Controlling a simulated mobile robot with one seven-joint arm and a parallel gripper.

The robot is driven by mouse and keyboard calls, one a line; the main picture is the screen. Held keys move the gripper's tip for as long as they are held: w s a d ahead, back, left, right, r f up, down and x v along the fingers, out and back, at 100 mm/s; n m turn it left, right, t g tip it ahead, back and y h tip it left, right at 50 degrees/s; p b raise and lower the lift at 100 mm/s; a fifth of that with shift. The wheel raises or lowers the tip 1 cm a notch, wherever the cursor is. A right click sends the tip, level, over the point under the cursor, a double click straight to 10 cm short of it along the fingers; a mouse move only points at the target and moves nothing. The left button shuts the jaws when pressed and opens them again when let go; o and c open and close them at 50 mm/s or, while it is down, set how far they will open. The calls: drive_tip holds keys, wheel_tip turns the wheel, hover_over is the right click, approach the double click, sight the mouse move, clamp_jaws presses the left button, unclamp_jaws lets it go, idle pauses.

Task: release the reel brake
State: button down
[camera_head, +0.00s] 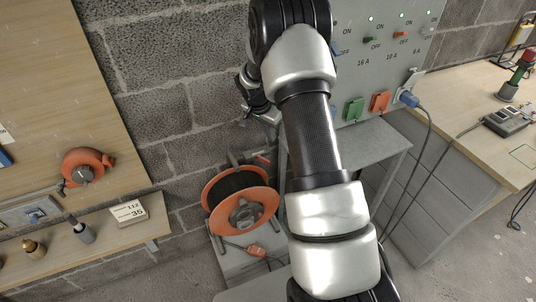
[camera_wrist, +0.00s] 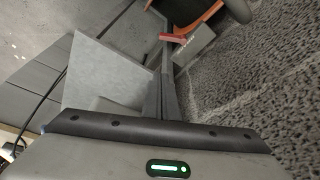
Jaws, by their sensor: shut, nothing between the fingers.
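The orange cable reel (camera_head: 240,200) with black cable stands on a low grey base against the block wall in the head view. A small red piece, perhaps the brake lever (camera_head: 262,160), shows at its upper right edge. In the wrist view a red lever-like bar (camera_wrist: 172,38) sits beside a grey block, with part of the orange reel rim (camera_wrist: 203,14) above it. My gripper (camera_head: 258,116) is above the reel, near the wall, apart from it. It is shut and empty. My arm hides part of the stand to the right of the reel.
A grey table (camera_head: 375,145) stands right of my arm, below a switch panel (camera_head: 390,50) with coloured plugs. A wooden workbench (camera_head: 480,120) is further right. A wooden shelf (camera_head: 90,240) with small items is at the left. The block wall (camera_wrist: 250,100) is close to my wrist.

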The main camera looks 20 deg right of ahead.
sight(264, 160)
drive_tip(key=f, duration=0.3)
drive_tip(key=f+b, duration=0.1)
drive_tip(key=f, duration=0.5)
drive_tip(key=shift+s+a+f, duration=0.15)
drive_tip(key=shift+s+a, duration=0.05)
drive_tip(key=shift+a, duration=0.15)
drive_tip(key=shift+f+b, duration=0.1)
drive_tip(key=shift+b, duration=0.3)
